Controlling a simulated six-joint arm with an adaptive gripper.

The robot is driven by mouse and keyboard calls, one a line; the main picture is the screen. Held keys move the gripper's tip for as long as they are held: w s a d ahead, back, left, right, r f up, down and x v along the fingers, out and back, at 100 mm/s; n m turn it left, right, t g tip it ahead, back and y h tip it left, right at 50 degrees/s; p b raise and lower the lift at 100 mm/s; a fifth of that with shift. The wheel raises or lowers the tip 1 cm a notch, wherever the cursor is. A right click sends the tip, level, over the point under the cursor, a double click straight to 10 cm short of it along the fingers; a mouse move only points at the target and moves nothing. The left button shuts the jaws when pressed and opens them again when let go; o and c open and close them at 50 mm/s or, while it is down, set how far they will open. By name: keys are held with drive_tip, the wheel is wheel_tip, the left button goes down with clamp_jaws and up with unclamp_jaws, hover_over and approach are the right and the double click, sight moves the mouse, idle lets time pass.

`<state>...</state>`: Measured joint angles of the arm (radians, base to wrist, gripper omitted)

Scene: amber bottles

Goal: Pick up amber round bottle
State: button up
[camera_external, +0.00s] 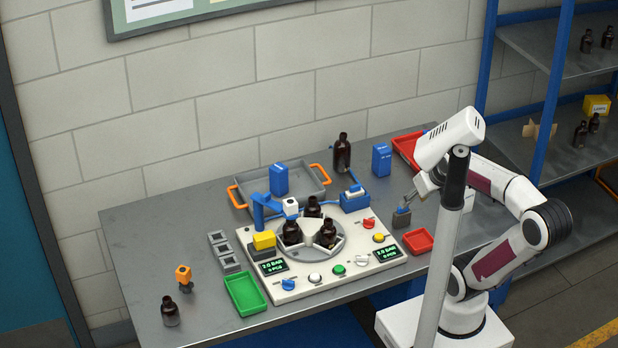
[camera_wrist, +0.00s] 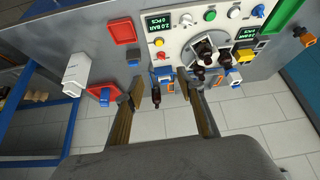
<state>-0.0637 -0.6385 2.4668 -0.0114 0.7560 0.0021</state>
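Several dark amber bottles are in view, and I cannot tell which one the task means. One stands alone at the back of the table (camera_external: 342,152). Others sit on the round turntable, including a front left bottle (camera_external: 292,233). Another bottle (camera_external: 170,312) stands at the front left table corner. My gripper (camera_external: 412,194) is above the right side of the table, apart from the bottles. In the wrist view my gripper (camera_wrist: 163,85) is open, with its brown fingers spread and nothing held. A bottle (camera_wrist: 156,98) appears between the fingers, farther away.
The control panel (camera_external: 305,283) holds the turntable. A blue carton (camera_external: 381,160) and a blue fixture (camera_external: 354,200) stand near the back bottle. A grey tray with orange handles (camera_external: 315,190), a green tray (camera_external: 245,293) and a small red tray (camera_external: 418,241) are around the panel.

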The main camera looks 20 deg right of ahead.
drive_tip(key=w+a+f+n+t+y, duration=0.25)
drive_tip(key=w+a+n+y, duration=0.2)
drive_tip(key=w+a, duration=1.55)
drive_tip(key=w+a+f+n+t+y, duration=0.15)
drive_tip(key=w+a, duration=0.25)
drive_tip(key=a, duration=0.6)
drive_tip(key=n+g+y, duration=0.4)
drive_tip(key=n+y, duration=0.3)
drive_tip(key=y, duration=0.3)
approach(169, 309)
wheel_tip(169, 309, up, 3)
drive_tip(key=d, duration=0.2)
drive_tip(key=shift+w+f, duration=0.1)
drive_tip(key=shift+w, duration=0.15)
drive_tip(key=shift+w+a, duration=0.1)
drive_tip(key=shift+x, duration=3.25)
